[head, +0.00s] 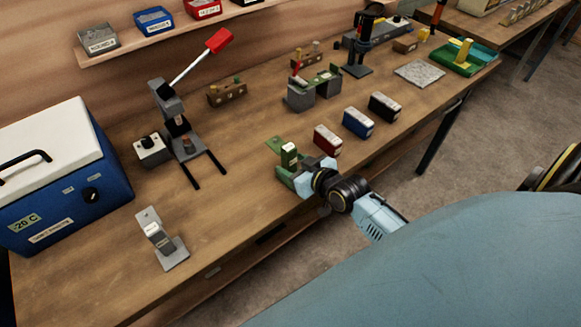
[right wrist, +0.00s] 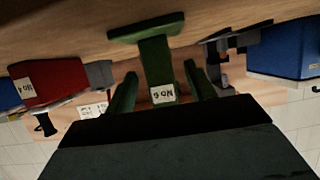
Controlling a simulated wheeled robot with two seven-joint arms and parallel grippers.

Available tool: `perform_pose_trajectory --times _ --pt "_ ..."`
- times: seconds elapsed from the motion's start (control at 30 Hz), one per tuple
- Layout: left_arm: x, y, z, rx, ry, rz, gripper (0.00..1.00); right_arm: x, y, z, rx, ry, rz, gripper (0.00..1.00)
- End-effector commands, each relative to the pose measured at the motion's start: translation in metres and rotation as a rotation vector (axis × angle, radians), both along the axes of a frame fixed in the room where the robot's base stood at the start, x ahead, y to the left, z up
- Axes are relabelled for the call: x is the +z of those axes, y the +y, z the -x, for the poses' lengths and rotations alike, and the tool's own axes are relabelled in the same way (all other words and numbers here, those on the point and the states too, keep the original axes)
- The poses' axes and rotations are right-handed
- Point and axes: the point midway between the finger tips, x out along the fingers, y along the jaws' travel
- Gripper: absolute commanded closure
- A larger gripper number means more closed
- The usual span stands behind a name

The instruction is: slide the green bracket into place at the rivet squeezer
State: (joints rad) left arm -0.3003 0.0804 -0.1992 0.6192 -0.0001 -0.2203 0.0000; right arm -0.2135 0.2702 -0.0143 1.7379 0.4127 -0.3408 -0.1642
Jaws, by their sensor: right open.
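The green bracket (head: 289,155) stands on the workbench near its front edge, with a flat base and a labelled upright. My right gripper (head: 303,170) is open at the bracket. In the right wrist view the bracket's upright (right wrist: 157,62) stands between the two green fingers (right wrist: 160,88), with a visible gap on each side. The likely rivet squeezer (head: 172,112) is the grey press with a long red-handled lever and two dark rails, left of the bracket. It is far from my gripper. My left gripper is not in view.
A grey bracket (head: 160,240) stands at the front left, near a blue and white box (head: 60,180). Red (head: 327,140), blue (head: 358,122) and black (head: 384,106) blocks stand right of the green bracket. The bench between bracket and press is clear.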

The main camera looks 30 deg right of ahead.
Motion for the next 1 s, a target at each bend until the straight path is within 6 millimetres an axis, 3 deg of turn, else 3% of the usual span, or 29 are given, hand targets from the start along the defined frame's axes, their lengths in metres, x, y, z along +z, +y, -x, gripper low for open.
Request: perform_pose_trajectory --times 0.2,0.5,0.9,1.0 --pt "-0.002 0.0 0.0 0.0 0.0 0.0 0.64 -0.012 0.003 -0.026 -0.001 0.0 -0.001 0.45" --pt "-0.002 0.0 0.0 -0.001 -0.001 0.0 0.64 -0.013 0.004 -0.03 0.0 0.001 0.0 0.45" --pt "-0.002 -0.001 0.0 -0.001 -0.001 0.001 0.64 -0.013 0.004 -0.03 -0.001 0.0 0.0 0.96" --pt "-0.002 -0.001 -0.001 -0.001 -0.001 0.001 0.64 -0.012 0.003 -0.031 -0.001 -0.004 0.0 1.0"
